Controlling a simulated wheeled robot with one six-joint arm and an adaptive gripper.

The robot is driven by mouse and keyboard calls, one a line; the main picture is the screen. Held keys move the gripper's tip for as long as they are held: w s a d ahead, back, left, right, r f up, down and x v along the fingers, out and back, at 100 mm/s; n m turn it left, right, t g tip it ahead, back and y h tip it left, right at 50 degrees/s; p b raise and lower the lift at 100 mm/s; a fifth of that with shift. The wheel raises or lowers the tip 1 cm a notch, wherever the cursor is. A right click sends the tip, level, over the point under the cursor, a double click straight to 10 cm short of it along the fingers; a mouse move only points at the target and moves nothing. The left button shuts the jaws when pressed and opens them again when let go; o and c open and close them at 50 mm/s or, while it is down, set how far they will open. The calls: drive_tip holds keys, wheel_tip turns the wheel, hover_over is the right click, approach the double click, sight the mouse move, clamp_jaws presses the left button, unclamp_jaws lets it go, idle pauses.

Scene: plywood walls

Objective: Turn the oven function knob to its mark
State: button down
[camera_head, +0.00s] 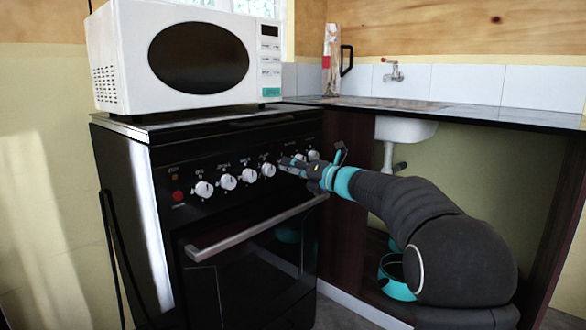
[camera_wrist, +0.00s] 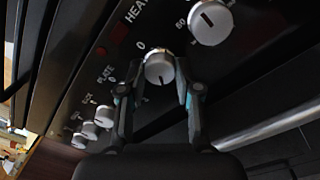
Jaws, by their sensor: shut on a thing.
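The black oven front carries a row of white knobs (camera_head: 228,182) below the cooktop edge. My gripper (camera_head: 291,163) reaches in from the right and is at the right part of that row. In the wrist view, my gripper (camera_wrist: 156,84) has one finger on each side of a white knob (camera_wrist: 158,66) and is shut on it. A dark pointer line on this knob points down in the picture, and a printed 0 stands at its upper left. The fingers hide part of its surroundings. I cannot read which function it has.
Another white knob (camera_wrist: 210,20) with a printed 50 is close at upper right. Several smaller knobs (camera_wrist: 91,130) lie at lower left. The oven door handle (camera_head: 255,230) runs below the row. A microwave (camera_head: 190,58) stands on top; a counter with a sink (camera_head: 405,129) is at right.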

drive_tip(key=n, duration=0.7)
drive_tip(key=shift+a+f, duration=0.15)
idle(0.3)
drive_tip(key=c, duration=0.8)
unclamp_jaws()
drive_tip(key=v, duration=1.2)
drive_tip(key=shift+r, duration=0.2)
